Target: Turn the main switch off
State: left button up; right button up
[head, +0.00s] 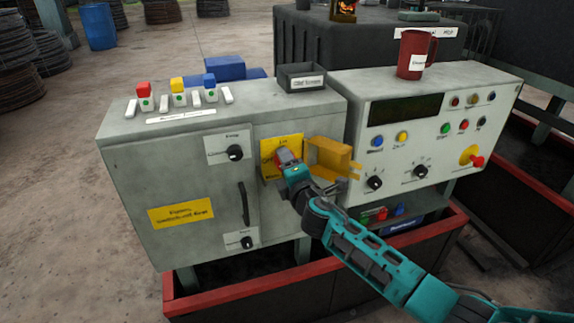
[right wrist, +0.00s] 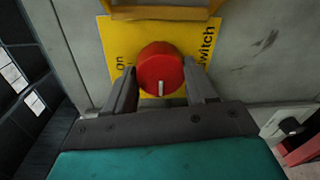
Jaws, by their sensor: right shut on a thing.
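The main switch is a round red knob (head: 282,155) on a yellow label plate (head: 266,143) on the front of the grey cabinet. The right wrist view shows the knob (right wrist: 160,68) close up, with a white mark at its lower edge in that picture. The word "On" is readable on the plate left of the knob, and "switch" on the right. My right gripper (head: 287,166) is shut on the knob, one dark finger on each side. A yellow guard (head: 332,156) stands out from the cabinet just right of the knob. My left gripper is not in view.
Black rotary knobs (head: 235,153) and a black door handle (head: 244,204) sit left of the switch. A control panel (head: 484,98) with buttons and a red mug (head: 416,56) on top stands to the right. An open dark box (head: 302,79) sits on the cabinet top.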

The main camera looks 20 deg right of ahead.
jog(key=o, duration=1)
jog(key=shift+o, duration=0.2)
jog(key=s, duration=1.3)
jog(key=shift+d+r+p, duration=0.25)
jog(key=shift+r+p, duration=0.1)
jog(key=shift+r, duration=0.05)
jog(key=s+f+m+g+y, duration=0.1)
jog(key=s+f+m+g, duration=0.5)
jog(key=s+f+m, duration=1.2)
jog(key=shift+s+a+f, duration=0.3)
jog(key=shift+s+a, duration=0.15)
jog(key=shift+s, duration=0.7)
